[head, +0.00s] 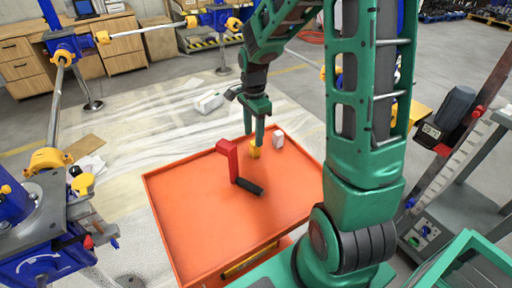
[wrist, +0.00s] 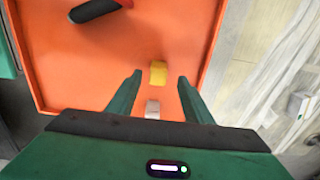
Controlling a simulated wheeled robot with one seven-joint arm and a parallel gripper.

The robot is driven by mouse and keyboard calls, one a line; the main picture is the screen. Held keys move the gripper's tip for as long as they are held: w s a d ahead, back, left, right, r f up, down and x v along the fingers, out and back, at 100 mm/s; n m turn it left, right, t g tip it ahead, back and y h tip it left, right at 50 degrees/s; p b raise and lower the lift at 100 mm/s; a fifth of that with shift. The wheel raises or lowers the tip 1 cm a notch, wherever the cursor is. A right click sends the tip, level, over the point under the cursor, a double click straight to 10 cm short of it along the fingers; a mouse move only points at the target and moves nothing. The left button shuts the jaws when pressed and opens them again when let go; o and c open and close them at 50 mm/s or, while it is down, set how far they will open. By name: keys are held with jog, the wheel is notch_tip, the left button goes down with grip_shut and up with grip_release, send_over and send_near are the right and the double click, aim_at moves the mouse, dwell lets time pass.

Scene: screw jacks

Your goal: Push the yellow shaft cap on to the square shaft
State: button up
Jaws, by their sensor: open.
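The yellow shaft cap (head: 254,153) is on the orange tray (head: 205,240), near its far edge. It also shows in the wrist view (wrist: 158,73), between my fingertips and apart from both. My gripper (head: 254,134) points down over the cap; in the wrist view (wrist: 160,76) its fingers are spread and empty. A blue screw jack (head: 45,262) with yellow parts stands at the lower left. I cannot tell which part, if any, is the square shaft.
A red crank (head: 228,160) with a black handle (head: 247,186) is on the tray left of the cap. A small white block (head: 278,139) is right of the cap. More blue jack parts (head: 62,45) stand behind. A grey bench (head: 455,190) is at right.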

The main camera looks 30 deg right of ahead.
aim_at(255, 149)
jog(key=shift+s+d+f, duration=0.1)
jog(key=shift+f, duration=1.35)
jog(key=shift+d+f, duration=0.1)
jog(key=shift+f, duration=1.35)
jog(key=c, duration=1.1)
jog(key=shift+r, duration=0.15)
